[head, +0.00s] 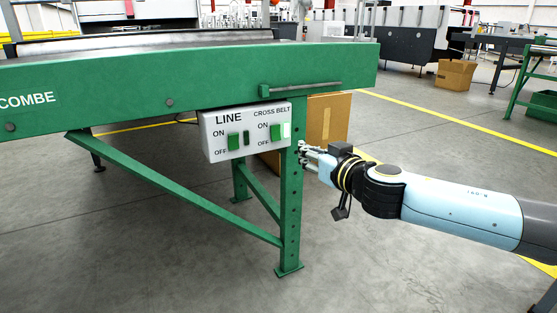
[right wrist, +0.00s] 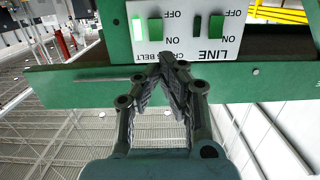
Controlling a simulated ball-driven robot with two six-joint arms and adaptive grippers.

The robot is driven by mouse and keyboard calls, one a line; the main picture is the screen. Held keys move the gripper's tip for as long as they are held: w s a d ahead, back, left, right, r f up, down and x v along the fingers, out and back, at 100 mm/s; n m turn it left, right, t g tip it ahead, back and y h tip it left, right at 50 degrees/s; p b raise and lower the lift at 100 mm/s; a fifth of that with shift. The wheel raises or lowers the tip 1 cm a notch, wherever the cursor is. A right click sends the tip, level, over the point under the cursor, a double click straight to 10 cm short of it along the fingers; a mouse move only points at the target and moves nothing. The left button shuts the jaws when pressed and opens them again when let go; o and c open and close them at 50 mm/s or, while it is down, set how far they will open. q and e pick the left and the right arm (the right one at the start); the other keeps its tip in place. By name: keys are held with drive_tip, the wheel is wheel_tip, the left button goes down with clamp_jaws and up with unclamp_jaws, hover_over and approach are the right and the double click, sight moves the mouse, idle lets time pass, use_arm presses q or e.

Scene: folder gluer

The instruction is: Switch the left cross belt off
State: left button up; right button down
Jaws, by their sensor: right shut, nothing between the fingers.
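A white switch box (head: 222,151) hangs under the green conveyor frame. Its CROSS BELT side has a green rocker switch (head: 276,132) with a bright, lit-looking lamp (head: 287,130) beside it. In the right wrist view the box is upside down; the cross belt rocker (right wrist: 156,29) and bright lamp (right wrist: 138,28) show above the fingertips. My right gripper (head: 302,153) is shut and empty, just right of the box's lower right side. In the right wrist view its fingertips (right wrist: 168,57) cover part of the CROSS BELT label; I cannot tell any contact. My left gripper is out of view.
The LINE rocker (head: 234,141) with a dark lamp (head: 246,138) sits left on the same box. A cardboard box (head: 328,118) stands behind the leg. The floor in front is clear.

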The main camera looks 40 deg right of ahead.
sight(275, 138)
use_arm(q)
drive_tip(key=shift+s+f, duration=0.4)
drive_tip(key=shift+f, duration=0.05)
use_arm(e)
drive_tip(key=shift+d+f, duration=0.1)
drive_tip(key=shift+f, duration=0.2)
drive_tip(key=shift+w, duration=0.15)
drive_tip(key=b+x, duration=0.2)
drive_tip(key=x, duration=1)
drive_tip(key=shift+w+d+f, duration=0.1)
drive_tip(key=shift+w+f, duration=0.1)
drive_tip(key=shift+w, duration=0.15)
drive_tip(key=shift+w+d, duration=0.1)
drive_tip(key=shift+w, duration=0.4)
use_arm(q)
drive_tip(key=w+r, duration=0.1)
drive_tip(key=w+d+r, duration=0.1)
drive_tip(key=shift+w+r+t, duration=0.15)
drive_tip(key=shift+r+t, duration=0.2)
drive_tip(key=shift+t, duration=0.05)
